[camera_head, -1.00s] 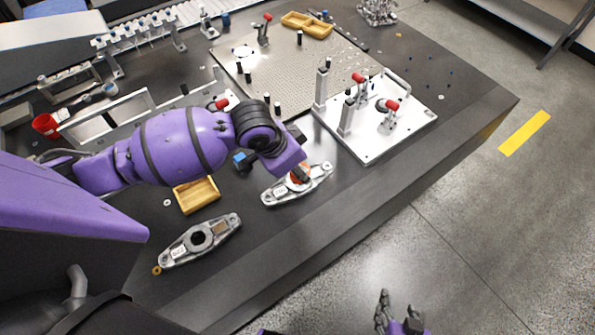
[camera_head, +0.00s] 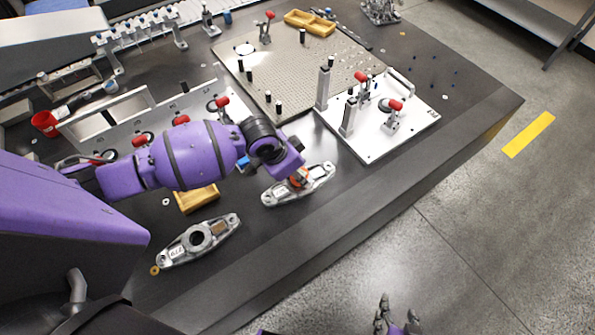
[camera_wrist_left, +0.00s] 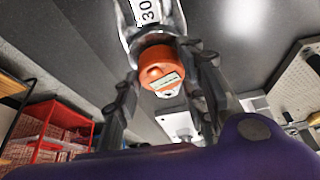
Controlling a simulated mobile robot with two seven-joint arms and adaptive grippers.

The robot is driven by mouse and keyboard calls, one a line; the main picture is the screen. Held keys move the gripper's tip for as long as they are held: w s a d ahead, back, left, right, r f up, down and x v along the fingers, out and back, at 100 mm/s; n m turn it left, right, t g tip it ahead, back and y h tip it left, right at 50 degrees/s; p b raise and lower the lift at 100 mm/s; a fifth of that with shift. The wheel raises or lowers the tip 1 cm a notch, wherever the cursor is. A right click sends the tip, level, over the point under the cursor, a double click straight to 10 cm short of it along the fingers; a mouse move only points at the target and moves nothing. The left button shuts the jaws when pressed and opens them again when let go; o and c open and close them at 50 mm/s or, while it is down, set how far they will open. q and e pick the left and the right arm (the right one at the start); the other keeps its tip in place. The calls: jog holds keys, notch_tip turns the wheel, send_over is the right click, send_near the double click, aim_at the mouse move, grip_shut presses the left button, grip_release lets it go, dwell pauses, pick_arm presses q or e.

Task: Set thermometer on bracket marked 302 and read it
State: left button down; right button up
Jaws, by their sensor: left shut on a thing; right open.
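An orange round thermometer (camera_wrist_left: 160,68) with a pale label is between the fingers of my left gripper (camera_wrist_left: 166,85) in the left wrist view. In the head view the orange thermometer (camera_head: 298,180) is at the middle of a silver bracket (camera_head: 317,178), mostly covered by my left gripper (camera_head: 297,174). The bracket's label shows "30" in the wrist view, with its last digit cut off. I cannot tell whether the thermometer is fully seated. A second silver bracket (camera_head: 222,230) lies to the lower left with an open round hole. My right gripper (camera_head: 393,318) is open and empty at the bottom edge.
A wooden tray (camera_head: 197,198) is partly behind my left arm. A white fixture plate (camera_head: 378,145) with red-handled clamps and posts stands to the right, beside a perforated plate (camera_head: 300,65). The table's front strip is clear. A brass ring (camera_head: 155,271) lies near the second bracket.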

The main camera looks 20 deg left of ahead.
pick_arm(q)
jog(key=shift+f, duration=0.2)
jog(key=c, duration=1.3)
grip_release()
jog(key=shift+o, duration=1)
pick_arm(e)
jog(key=shift+s+d+f, duration=0.1)
jog(key=shift+s+d, duration=0.1)
jog(key=shift+s, duration=0.2)
pick_arm(q)
jog(key=shift+a+r, duration=0.1)
jog(key=shift+r, duration=0.45)
jog(key=p+v, duration=0.1)
jog(key=v, duration=1)
jog(key=shift+s+r, duration=0.15)
pick_arm(e)
jog(key=shift+w+a+r, duration=0.3)
jog(key=shift+w+r, duration=0.35)
jog(key=shift+w, duration=0.05)
